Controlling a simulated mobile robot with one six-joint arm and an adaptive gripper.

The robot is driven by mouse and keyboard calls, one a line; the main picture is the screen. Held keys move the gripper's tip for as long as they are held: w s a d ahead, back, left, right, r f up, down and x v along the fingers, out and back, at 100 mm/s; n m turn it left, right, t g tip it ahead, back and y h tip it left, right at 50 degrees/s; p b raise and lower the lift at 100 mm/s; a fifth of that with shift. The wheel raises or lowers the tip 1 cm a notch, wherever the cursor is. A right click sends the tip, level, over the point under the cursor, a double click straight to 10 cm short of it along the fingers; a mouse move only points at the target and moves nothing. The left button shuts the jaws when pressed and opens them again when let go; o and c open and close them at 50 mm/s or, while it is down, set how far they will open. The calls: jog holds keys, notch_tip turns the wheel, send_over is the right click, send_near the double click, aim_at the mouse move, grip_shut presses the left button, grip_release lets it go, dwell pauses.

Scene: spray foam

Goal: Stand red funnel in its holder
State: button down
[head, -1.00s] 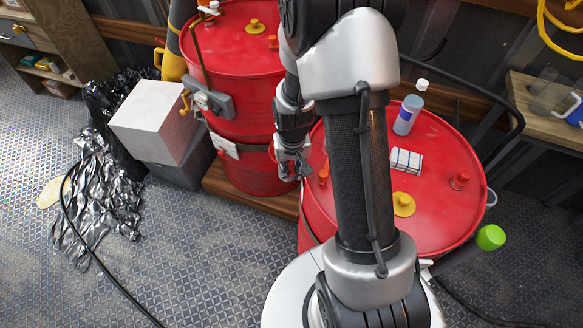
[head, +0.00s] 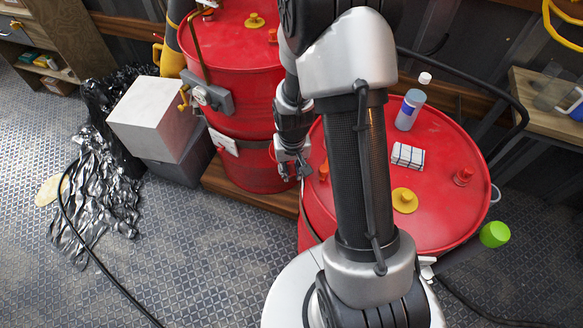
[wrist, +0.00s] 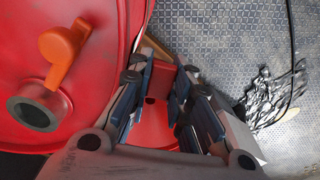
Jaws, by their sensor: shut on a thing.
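My gripper (wrist: 165,85) is shut on the red funnel (wrist: 153,125), whose red surface shows between the fingers in the wrist view. In the head view my gripper (head: 292,168) is between the two red drums, beside the lower side of the rear drum. There the funnel is hard to tell from the red drum behind it. I cannot clearly make out the funnel's holder. A white bracket (head: 224,142) and a grey bracket (head: 208,97) are on the rear drum's side.
The rear drum (head: 232,50) stands on a wooden pallet (head: 262,202). The front drum (head: 455,215) carries a bottle (head: 409,110), a striped block (head: 408,156) and a yellow cap (head: 404,200). An orange tap handle (wrist: 62,52) is close to my gripper.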

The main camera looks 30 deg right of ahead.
jog(key=shift+f, duration=0.15)
jog(key=c, duration=1.4)
grip_release()
notch_tip(320, 180, up, 12)
jog(key=shift+s+a, duration=0.15)
jog(key=shift+s, duration=0.25)
